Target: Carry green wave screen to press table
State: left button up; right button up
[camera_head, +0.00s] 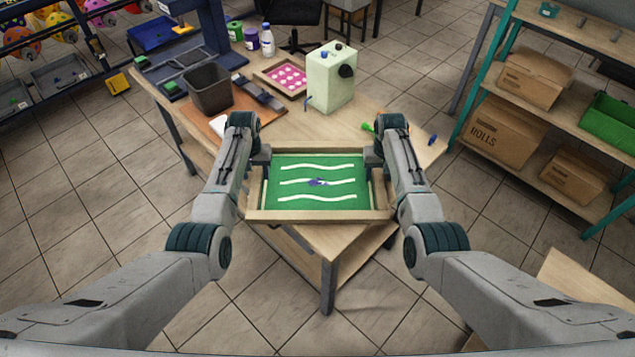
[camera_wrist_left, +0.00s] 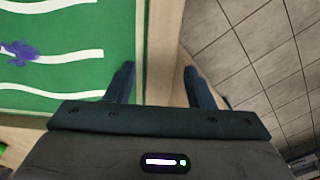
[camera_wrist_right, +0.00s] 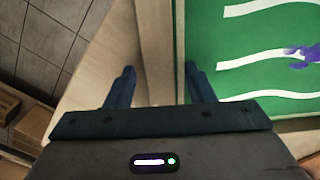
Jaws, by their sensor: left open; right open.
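The green wave screen (camera_head: 317,170) is a wooden frame around a green mesh with white wavy lines and a purple smudge. It lies flat over the near corner of the wooden press table (camera_head: 215,125); whether it rests fully on the top is hard to tell. My left gripper (camera_head: 260,157) is open at the frame's left side; in the left wrist view its fingers (camera_wrist_left: 160,85) stand either side of the wooden rail. My right gripper (camera_head: 374,157) is open at the right side; in the right wrist view its fingers (camera_wrist_right: 158,85) likewise straddle the rail.
A pale green machine (camera_head: 331,80), a dark bin (camera_head: 208,88), a tray of pink dots (camera_head: 285,77) and several bottles stand further back on the table. A shelf with cardboard boxes (camera_head: 503,133) stands at right. Open tiled floor lies on both sides.

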jog(key=shift+r, duration=0.2)
pick_arm(q)
notch_tip(320, 180, up, 12)
jog(key=shift+f, duration=0.2)
pick_arm(e)
notch_tip(320, 180, up, 12)
jog(key=shift+f, duration=0.2)
dwell(0.3)
